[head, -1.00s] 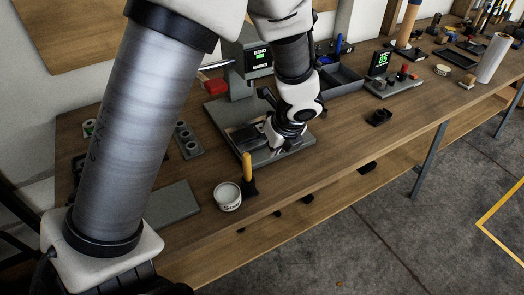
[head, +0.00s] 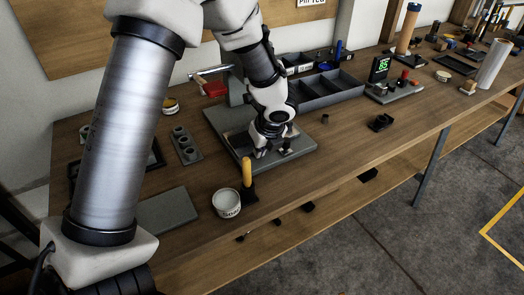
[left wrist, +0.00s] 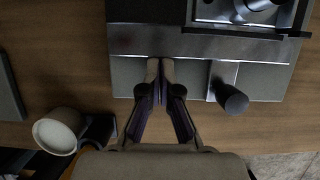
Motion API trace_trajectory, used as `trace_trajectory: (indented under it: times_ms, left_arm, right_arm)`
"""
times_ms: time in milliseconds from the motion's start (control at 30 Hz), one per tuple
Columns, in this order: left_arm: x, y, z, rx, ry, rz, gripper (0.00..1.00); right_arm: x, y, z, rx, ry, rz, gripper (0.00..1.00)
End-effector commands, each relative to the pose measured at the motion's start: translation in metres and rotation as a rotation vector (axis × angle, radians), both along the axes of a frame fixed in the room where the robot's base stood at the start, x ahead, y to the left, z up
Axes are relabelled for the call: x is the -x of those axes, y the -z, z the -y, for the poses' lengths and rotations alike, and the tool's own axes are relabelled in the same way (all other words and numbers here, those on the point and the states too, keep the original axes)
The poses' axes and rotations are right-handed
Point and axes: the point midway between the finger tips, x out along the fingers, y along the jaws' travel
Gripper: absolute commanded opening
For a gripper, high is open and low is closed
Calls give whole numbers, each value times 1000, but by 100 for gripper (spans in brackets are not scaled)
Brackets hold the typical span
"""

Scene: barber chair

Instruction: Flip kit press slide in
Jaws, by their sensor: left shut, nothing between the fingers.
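The press (head: 237,85) stands on the bench with a flat grey base plate (head: 218,120) and a red-gripped lever (head: 213,88). My left arm covers much of it. My left gripper (head: 265,150) is low over the front of the base. In the left wrist view, its fingertips (left wrist: 160,64) are together and empty, at the near edge of a metal strip (left wrist: 205,43) across the press. A dark round knob (left wrist: 235,99) on a short metal plate lies to their right, apart from them. Beyond the strip is a dark-framed bed (left wrist: 290,15) with a metal cylinder (left wrist: 258,4). My right gripper is out of view.
A white tub (head: 227,204) and a yellow-handled tool (head: 247,172) stand in front of the press. A grey pad (head: 168,210) and a block with round holes (head: 186,145) lie left. A compartment tray (head: 325,92) is behind right.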

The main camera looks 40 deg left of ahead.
Motion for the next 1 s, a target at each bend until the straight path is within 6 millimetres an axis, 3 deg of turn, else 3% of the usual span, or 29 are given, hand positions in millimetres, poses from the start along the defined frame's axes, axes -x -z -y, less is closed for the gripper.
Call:
trace_trajectory:
  times_ms: [300, 433, 600, 1000]
  left_arm:
    - [-32, -7, -77, 4, -6, 1, 0]
    - [-41, -4, -99, 2, -5, 1, 0]
    - [-43, 0, -107, -1, -2, 1, 0]
    - [-45, -1, -100, -2, 1, 0, 0]
  right_arm:
    - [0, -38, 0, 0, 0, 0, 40]
    - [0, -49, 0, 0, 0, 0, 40]
    - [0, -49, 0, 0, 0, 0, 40]
    - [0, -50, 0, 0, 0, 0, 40]
